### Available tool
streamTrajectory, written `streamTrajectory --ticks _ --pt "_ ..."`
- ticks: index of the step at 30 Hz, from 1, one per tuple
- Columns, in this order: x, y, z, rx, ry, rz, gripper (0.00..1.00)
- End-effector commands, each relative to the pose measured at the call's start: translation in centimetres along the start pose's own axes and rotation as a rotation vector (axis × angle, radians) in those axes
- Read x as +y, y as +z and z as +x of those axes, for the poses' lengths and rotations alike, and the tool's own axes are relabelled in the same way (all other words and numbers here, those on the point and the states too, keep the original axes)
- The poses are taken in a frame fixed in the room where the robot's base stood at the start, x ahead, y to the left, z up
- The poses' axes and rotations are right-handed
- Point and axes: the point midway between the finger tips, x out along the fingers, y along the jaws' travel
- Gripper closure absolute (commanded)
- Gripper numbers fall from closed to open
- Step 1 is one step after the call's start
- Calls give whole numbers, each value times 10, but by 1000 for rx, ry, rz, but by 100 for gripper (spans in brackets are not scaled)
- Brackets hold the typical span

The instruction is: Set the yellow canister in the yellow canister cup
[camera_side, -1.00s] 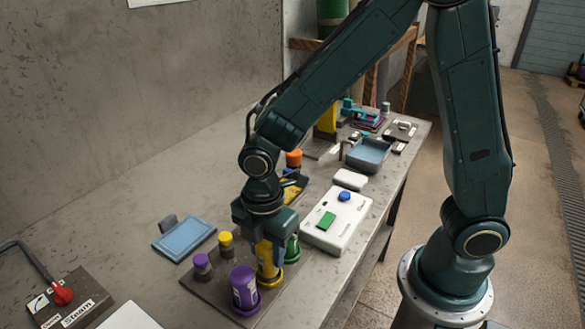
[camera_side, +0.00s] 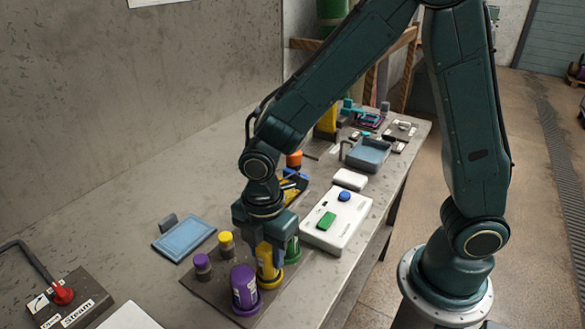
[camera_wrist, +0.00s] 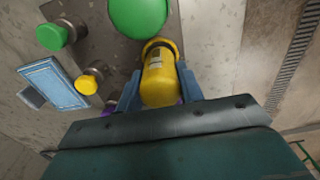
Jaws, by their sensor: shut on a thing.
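The yellow canister (camera_side: 267,262) stands upright in my gripper (camera_side: 267,250), between its two fingers. It also shows in the wrist view (camera_wrist: 160,80), with the fingers of my gripper (camera_wrist: 160,88) on both sides. The yellow canister cup (camera_side: 270,284) is a yellow ring on the dark tray, right around or under the canister's lower end. In the wrist view the cup's rim (camera_wrist: 160,42) shows at the far end of the canister. How deep the canister sits is hard to tell. My gripper is shut on the canister and hides its top in the side view.
The purple canister (camera_side: 244,286) stands close at the front left, and the green canister (camera_side: 293,249) close behind right. Small yellow-capped (camera_side: 226,243) and purple-capped (camera_side: 202,266) jars stand on the left. A white box (camera_side: 336,222) lies to the right, a blue pad (camera_side: 185,238) at left.

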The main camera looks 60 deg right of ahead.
Motion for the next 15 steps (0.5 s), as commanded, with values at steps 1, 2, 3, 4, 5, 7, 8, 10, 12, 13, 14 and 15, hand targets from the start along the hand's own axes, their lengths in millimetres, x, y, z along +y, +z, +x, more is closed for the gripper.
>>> streamTrajectory --ticks 1,2,3,4,5,7,8,10,12,13,14,15 --pt "0 0 1 0 0 0 83" --pt "0 0 1 0 0 0 83" --pt "0 0 1 0 0 0 83" --pt "0 0 2 0 0 0 83" --pt "0 0 2 0 0 0 83" --pt "0 0 3 0 0 0 83" --pt "0 0 3 0 0 0 83" --pt "0 0 4 0 0 0 83" --pt "0 0 4 0 0 0 83" --pt "0 0 5 0 0 0 83" --pt "0 0 5 0 0 0 83" --pt "0 0 6 0 0 0 83"
